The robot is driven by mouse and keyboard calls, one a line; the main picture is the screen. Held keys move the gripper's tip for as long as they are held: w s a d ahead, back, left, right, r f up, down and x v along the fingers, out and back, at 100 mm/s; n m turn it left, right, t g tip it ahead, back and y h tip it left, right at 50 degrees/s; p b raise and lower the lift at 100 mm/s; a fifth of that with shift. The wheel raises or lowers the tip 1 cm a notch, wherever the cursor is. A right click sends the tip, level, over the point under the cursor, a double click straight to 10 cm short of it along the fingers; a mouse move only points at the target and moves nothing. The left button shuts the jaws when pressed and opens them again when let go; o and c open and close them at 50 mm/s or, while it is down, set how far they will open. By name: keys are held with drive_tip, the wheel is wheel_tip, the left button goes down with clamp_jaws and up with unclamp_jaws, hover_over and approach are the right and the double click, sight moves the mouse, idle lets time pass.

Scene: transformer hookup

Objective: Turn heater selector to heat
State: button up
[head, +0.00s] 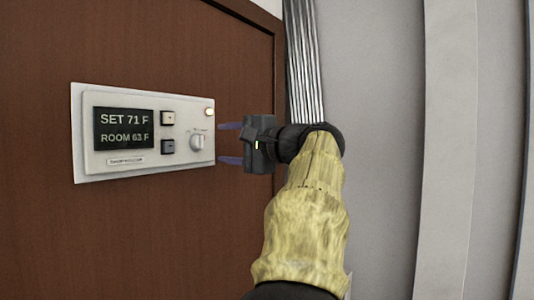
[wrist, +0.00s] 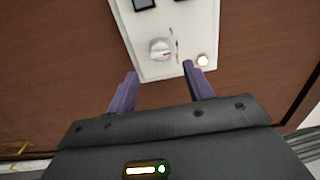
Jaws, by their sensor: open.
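The heater selector knob (head: 197,142) is a small round white dial on the right part of the white thermostat panel (head: 88,165). In the wrist view the selector (wrist: 160,48) shows a red mark on its face, pointing to the right in the picture. My gripper (head: 230,144) is open and empty, just right of the panel in the head view. In the wrist view its two purple fingers (wrist: 160,84) are spread, with the knob beyond and between them, apart from both. The small labels by the knob are too blurred to read.
The panel's display (head: 124,128) reads SET 71 F and ROOM 63 F. The panel is on a brown wooden board (head: 200,50). Ribbed metal conduit (head: 303,60) runs behind my gripper.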

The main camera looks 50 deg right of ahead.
drive_tip(key=s+b, duration=0.1)
drive_tip(key=s, duration=0.9)
drive_tip(key=shift+d+b, duration=0.35)
drive_tip(key=shift+d, duration=0.05)
drive_tip(key=w+f+m+g, duration=0.1)
drive_tip(key=w+f+g, duration=0.1)
drive_tip(key=w+f, duration=0.4)
drive_tip(key=w+f+g, duration=0.1)
drive_tip(key=w+f, duration=0.3)
drive_tip(key=f, duration=0.4)
drive_tip(key=w+a+f+n+g+y, duration=0.1)
drive_tip(key=w+a+f+g, duration=0.25)
drive_tip(key=f, duration=0.55)
drive_tip(key=w+a+f+n+g, duration=0.1)
drive_tip(key=w+a+f+g, duration=0.1)
drive_tip(key=a+f, duration=0.5)
drive_tip(key=s+a+f+n+g, duration=0.2)
drive_tip(key=a+f+n, duration=0.3)
drive_tip(key=f, duration=0.4)
drive_tip(key=s+a+f+n+g+h, duration=0.1)
drive_tip(key=s+a+f+n+g, duration=0.1)
drive_tip(key=s+a+f+n, duration=0.3)
drive_tip(key=s+a+f+n+g+h, duration=0.1)
drive_tip(key=s+a+f+n+g, duration=0.2)
drive_tip(key=a+f+n, duration=0.3)
drive_tip(key=s+a+f, duration=0.1)
drive_tip(key=a+f, duration=0.3)
drive_tip(key=f, duration=0.5)
drive_tip(key=shift+s, duration=0.15)
